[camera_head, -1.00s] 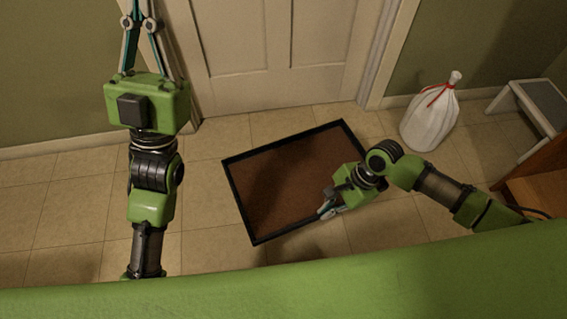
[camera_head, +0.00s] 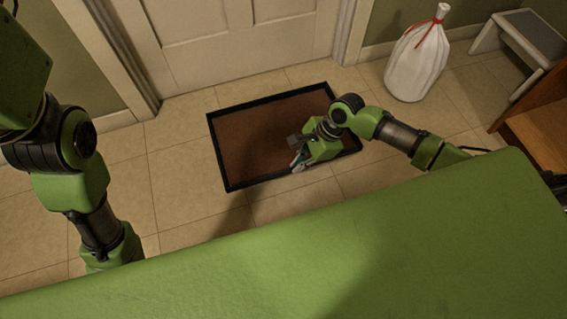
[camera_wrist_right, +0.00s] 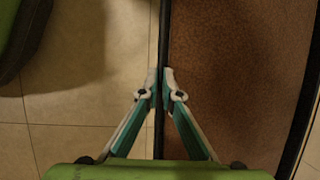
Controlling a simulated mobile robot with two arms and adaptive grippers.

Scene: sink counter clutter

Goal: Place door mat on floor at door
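The door mat (camera_head: 240,138) is a brown rectangle with a black border. It lies flat or nearly flat in front of the white door (camera_head: 215,40), at a slight angle to it. My right gripper (camera_head: 298,166) is at the mat's near edge. In the right wrist view its fingers (camera_wrist_right: 162,76) sit on either side of the mat's black border (camera_wrist_right: 163,35), closed on it. I cannot tell whether the mat touches the floor. My left gripper's green body (camera_head: 25,65) is at the upper left; its fingertips are out of view.
A white bag with a red tie (camera_head: 418,60) stands on the floor right of the door. A grey-topped stool (camera_head: 535,32) and a wooden cabinet (camera_head: 540,130) are at the right. Tiled floor (camera_head: 180,180) is clear left of the mat.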

